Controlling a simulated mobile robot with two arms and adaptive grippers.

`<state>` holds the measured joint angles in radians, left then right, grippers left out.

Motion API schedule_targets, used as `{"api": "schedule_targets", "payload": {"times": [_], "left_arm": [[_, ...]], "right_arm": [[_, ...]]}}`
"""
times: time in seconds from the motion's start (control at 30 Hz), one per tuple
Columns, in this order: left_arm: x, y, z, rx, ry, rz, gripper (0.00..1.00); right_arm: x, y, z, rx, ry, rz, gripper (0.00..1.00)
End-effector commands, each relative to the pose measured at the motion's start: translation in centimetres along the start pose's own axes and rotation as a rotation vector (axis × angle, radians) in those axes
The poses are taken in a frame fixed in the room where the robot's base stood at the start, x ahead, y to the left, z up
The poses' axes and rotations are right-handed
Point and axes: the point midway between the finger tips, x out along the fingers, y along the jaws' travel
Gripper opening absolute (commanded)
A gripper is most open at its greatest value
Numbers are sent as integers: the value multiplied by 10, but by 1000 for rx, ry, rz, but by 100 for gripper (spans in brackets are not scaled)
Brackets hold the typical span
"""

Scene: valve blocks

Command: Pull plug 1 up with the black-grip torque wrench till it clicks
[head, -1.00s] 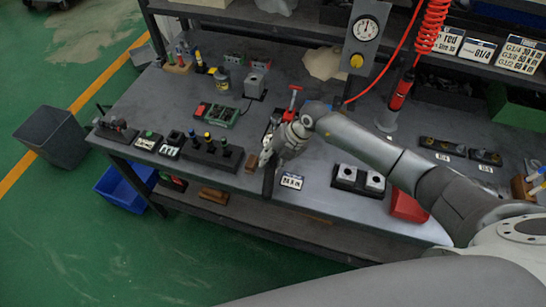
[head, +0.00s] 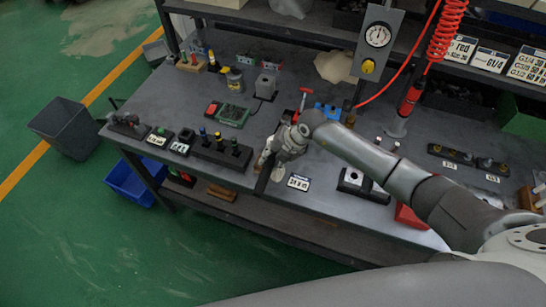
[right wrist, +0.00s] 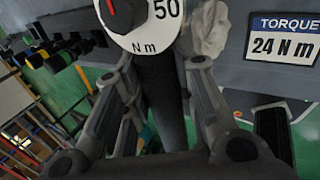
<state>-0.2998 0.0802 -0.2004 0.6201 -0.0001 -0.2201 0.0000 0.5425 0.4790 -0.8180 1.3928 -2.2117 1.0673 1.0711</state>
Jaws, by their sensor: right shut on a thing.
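My right gripper (head: 276,158) is over the front part of the bench, left of the torque card (head: 298,182). It is shut on the black-grip torque wrench (head: 263,178), whose dark grip points toward the bench's front edge. In the right wrist view the gripper's fingers (right wrist: 157,85) stand either side of the dark shaft (right wrist: 160,95). The wrench's white dial (right wrist: 142,22) shows a red pointer, "50" and "N m". The card in this view (right wrist: 283,46) reads "24 N m". I cannot make out plug 1; the gripper and arm hide part of the bench. My left gripper is not in view.
A black base with a grey block (head: 353,177) is at the right, partly under my arm. A gauge panel (head: 376,42) stands behind.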

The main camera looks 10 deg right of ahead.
Motion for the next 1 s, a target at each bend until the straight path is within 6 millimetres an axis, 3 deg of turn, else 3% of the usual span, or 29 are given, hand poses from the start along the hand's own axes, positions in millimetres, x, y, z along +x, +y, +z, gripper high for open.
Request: {"api": "schedule_targets", "payload": {"times": [1.0], "left_arm": [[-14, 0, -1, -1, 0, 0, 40]], "right_arm": [[11, 26, 2, 143, -75, 7, 0]]}}
